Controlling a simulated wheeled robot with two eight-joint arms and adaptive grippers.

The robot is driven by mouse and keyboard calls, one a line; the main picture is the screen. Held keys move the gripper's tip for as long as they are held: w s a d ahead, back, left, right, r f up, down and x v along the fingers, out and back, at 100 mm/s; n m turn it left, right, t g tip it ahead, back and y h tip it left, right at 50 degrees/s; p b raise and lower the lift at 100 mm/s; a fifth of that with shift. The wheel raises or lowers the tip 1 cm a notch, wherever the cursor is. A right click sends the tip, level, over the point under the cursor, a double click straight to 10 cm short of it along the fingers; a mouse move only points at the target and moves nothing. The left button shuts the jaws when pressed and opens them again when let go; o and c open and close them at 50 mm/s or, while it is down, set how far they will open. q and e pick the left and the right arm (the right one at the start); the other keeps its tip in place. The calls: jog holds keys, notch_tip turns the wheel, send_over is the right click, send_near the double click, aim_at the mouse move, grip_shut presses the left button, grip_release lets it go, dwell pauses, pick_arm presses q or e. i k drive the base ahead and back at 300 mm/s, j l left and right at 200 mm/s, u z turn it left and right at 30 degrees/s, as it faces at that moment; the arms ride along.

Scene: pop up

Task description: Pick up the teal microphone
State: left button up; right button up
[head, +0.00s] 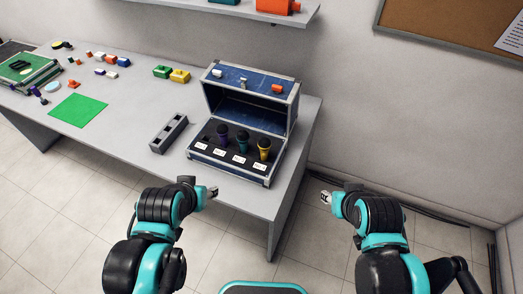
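The teal microphone (242,141) stands upright in the front tray of an open blue case (211,86). It is between a purple microphone (222,133) on its left and a yellow microphone (264,148) on its right. All have dark heads. My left gripper (213,192) is near the table's front edge, in front of the case and apart from it. My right gripper (325,197) is off to the right, beyond the table's right end, apart from everything. Both are small and seen from the side, so their finger opening is unclear.
A grey slotted holder (169,133) lies left of the case. Green and yellow blocks (171,74), a green mat (78,110) and several small items are further left on the table (120,135). A shelf (235,9) hangs above.

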aim_at(243, 136)
jog(key=i+j+z, duration=0.2)
jog(key=z, duration=0.2)
jog(key=i+j+z, duration=0.2)
jog(key=z, duration=0.2)
jog(key=k+j, duration=0.05)
jog(key=j, duration=0.05)
